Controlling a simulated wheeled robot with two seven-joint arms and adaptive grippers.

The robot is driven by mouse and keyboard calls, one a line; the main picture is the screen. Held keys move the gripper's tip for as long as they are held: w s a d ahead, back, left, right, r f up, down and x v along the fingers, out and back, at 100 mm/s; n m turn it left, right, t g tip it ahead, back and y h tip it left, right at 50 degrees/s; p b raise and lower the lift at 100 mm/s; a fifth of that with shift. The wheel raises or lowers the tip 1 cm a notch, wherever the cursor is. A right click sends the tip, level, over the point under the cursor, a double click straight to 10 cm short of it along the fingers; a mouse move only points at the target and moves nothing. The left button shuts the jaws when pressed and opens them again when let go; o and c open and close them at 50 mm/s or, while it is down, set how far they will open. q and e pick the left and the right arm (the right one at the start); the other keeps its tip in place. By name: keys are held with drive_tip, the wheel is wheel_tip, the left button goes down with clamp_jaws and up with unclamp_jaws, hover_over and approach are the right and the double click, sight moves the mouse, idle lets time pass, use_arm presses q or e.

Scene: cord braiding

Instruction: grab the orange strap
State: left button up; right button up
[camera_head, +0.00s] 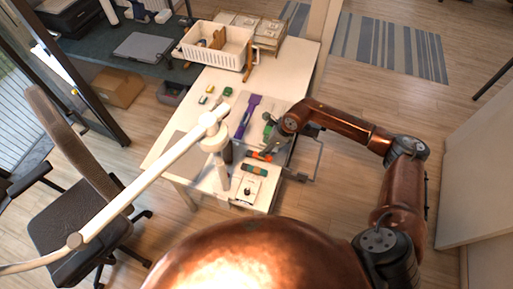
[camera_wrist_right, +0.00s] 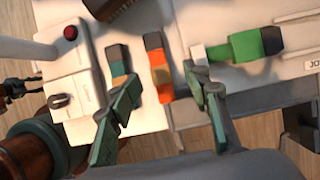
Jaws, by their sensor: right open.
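The orange strap (camera_wrist_right: 157,66), a short piece with dark ends, lies on the pale table. In the head view the strap (camera_head: 259,157) lies near the table's front part. My right gripper (camera_wrist_right: 160,84) is open, with one finger on each side of the orange strap in the wrist view. I cannot tell whether the fingers touch it. In the head view the right gripper (camera_head: 272,147) is small and partly hidden at the strap. My left gripper is not in view.
A teal strap (camera_wrist_right: 119,70) lies close beside the orange one, near a finger. A green piece (camera_wrist_right: 253,44) lies on the other side. A white box (camera_head: 246,191) stands at the front. A purple piece (camera_head: 247,116) and white basket (camera_head: 216,46) are farther back. A white jointed pole (camera_head: 140,183) crosses the view.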

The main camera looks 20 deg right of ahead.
drive_tip(key=shift+f, duration=0.35)
drive_tip(key=shift+s+a+f, duration=0.15)
drive_tip(key=shift+f, duration=0.1)
drive_tip(key=x, duration=0.3)
drive_tip(key=shift+a, duration=0.15)
drive_tip(key=shift+x, duration=1.15)
drive_tip(key=shift+f, duration=0.2)
drive_tip(key=shift+w+a, duration=0.1)
drive_tip(key=shift+w, duration=0.15)
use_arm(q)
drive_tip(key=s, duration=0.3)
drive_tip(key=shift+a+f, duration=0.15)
use_arm(e)
drive_tip(key=shift+f, duration=0.25)
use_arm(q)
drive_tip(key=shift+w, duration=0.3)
